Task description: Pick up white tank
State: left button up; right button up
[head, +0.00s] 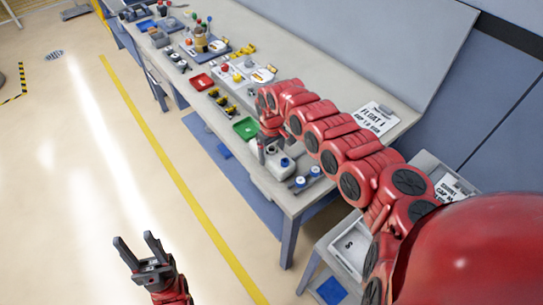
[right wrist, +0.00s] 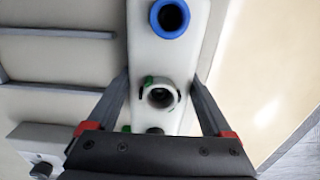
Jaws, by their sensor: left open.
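The white tank (head: 283,170) stands near the front edge of the long workbench in the head view, partly hidden by my right arm. In the right wrist view the white tank (right wrist: 155,52) lies between the two fingers of my right gripper (right wrist: 160,75). It has a blue-ringed opening and a round white neck with a dark hole. The fingers are close along both its sides; I cannot tell whether they press on it. My left gripper (head: 140,250) is open and empty, over the floor away from the bench.
Green (head: 245,128) and red (head: 201,82) trays lie further along the bench (head: 390,135). A white sign stands at the bench's near end. A lower side table with a white bin (head: 352,250) is at right.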

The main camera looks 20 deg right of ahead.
jog(key=c, duration=0.9)
jog(key=shift+r, duration=0.2)
